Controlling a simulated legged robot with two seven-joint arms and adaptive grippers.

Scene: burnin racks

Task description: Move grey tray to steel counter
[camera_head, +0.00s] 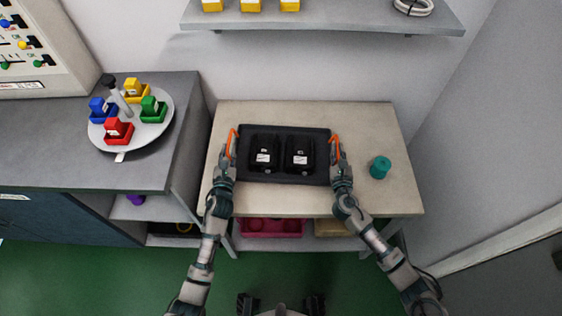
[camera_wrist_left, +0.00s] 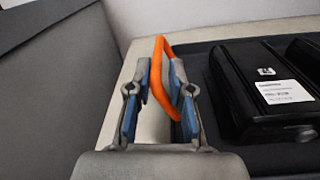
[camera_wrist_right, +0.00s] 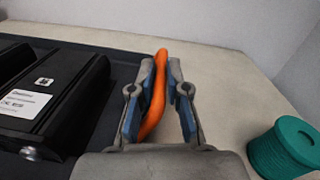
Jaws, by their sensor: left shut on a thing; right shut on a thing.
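The dark grey tray (camera_head: 283,178) sits on the beige table in the head view, with two black boxes (camera_head: 265,153) (camera_head: 300,153) with white labels in it. It has an orange handle at each end. My left gripper (camera_head: 231,156) is shut on the left orange handle (camera_wrist_left: 160,65). My right gripper (camera_head: 336,154) is shut on the right orange handle (camera_wrist_right: 158,85). The tray's rim also shows in the right wrist view (camera_wrist_right: 105,50). The grey counter (camera_head: 60,160), which may be the steel counter, stands to the left of the table.
A teal cylinder (camera_head: 380,167) stands on the table (camera_head: 300,203) right of the tray. A round turntable (camera_head: 152,124) with coloured blocks occupies the counter's back right. The counter's front is clear. A wall shelf (camera_head: 330,18) hangs above the table.

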